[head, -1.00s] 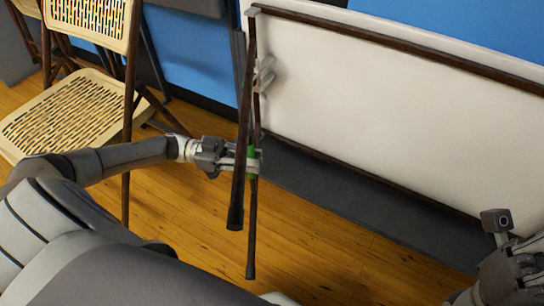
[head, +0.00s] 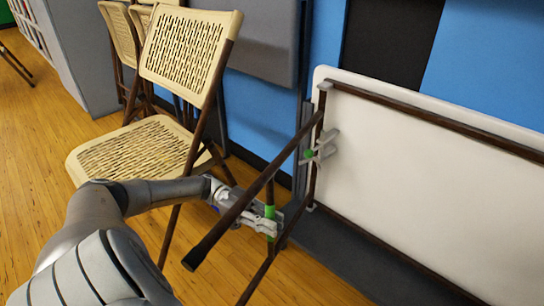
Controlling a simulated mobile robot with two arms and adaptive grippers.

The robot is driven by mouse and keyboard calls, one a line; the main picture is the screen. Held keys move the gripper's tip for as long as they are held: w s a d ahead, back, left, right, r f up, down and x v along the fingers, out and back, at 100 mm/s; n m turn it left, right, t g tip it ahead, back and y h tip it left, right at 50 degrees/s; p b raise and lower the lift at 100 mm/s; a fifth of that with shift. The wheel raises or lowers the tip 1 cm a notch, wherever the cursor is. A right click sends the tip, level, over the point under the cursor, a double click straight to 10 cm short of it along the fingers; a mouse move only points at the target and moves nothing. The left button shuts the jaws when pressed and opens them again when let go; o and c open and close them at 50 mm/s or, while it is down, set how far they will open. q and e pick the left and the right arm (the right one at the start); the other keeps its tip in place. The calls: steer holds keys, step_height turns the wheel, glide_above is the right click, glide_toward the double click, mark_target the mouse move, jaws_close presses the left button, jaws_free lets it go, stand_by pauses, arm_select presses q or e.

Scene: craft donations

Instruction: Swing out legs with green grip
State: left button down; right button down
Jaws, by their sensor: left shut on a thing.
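A white folding table (head: 430,165) stands on its side at the right, its underside frame of dark brown bars facing me. Its brown legs (head: 230,222) slant out from the frame's left end, down and to the left. A green grip (head: 270,212) is on one leg bar. My left gripper (head: 268,222) is shut around the bar at the green grip and partly hides it. A grey bracket (head: 322,150) with a green spot sits higher, near the table's left end. My right gripper is out of view.
Tan folding chairs (head: 140,150) with brown frames stand at the left, the nearest one close behind my left forearm. A blue and dark wall is behind the table. Bare wooden floor (head: 40,140) lies at the far left.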

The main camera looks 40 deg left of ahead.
mark_target(270, 193)
arm_select(q)
steer(key=c, duration=1.4)
jaws_free()
steer(key=shift+o, duration=0.2)
step_height(270, 193, up, 10)
steer(key=shift+f, duration=0.1)
